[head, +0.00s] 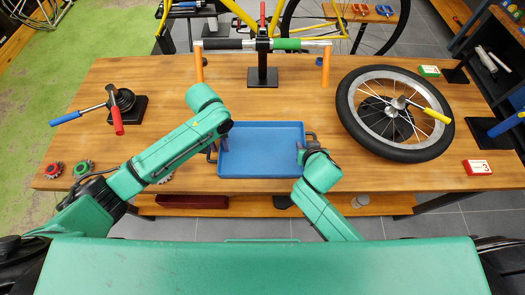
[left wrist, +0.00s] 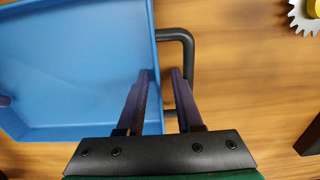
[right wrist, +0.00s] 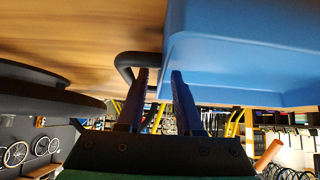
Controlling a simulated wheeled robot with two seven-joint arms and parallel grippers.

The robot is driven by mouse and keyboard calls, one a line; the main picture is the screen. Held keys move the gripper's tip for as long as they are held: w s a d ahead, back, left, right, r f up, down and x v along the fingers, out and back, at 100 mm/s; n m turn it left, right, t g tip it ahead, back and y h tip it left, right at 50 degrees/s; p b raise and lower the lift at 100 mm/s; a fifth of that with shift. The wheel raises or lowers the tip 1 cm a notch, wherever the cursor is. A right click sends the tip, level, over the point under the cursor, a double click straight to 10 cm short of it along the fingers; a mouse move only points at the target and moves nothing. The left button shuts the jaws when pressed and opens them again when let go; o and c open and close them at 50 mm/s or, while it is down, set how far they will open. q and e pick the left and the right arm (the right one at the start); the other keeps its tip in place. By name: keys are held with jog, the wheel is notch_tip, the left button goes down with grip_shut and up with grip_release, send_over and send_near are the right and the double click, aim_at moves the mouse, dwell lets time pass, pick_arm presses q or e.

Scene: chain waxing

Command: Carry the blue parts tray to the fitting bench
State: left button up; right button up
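The blue parts tray (head: 262,167) lies flat on the wooden bench, empty, with a dark handle on each side. My left gripper (head: 214,146) is at the tray's left handle. In the left wrist view its fingers (left wrist: 161,72) are apart, with the tray's side wall (left wrist: 157,110) showing between them and the handle bar (left wrist: 190,62) by the outer finger. My right gripper (head: 307,149) is at the tray's right handle. In the right wrist view its fingers (right wrist: 158,76) are apart, near the handle (right wrist: 124,64) and the tray wall (right wrist: 215,55). Contact cannot be told.
A spoked wheel (head: 394,113) lies right of the tray. A stand with a blue-and-red handled tool (head: 121,101) is at the left. A clamp stand (head: 263,75) with a handlebar stands behind the tray. A red-and-white box (head: 477,167) is at the right edge. Small gears (head: 82,168) lie front left.

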jog(key=shift+s+r, duration=0.25)
jog(key=shift+s, duration=0.05)
jog(key=v, duration=1.1)
jog(key=shift+s+r, duration=0.15)
pick_arm(q)
notch_tip(320, 180, up, 12)
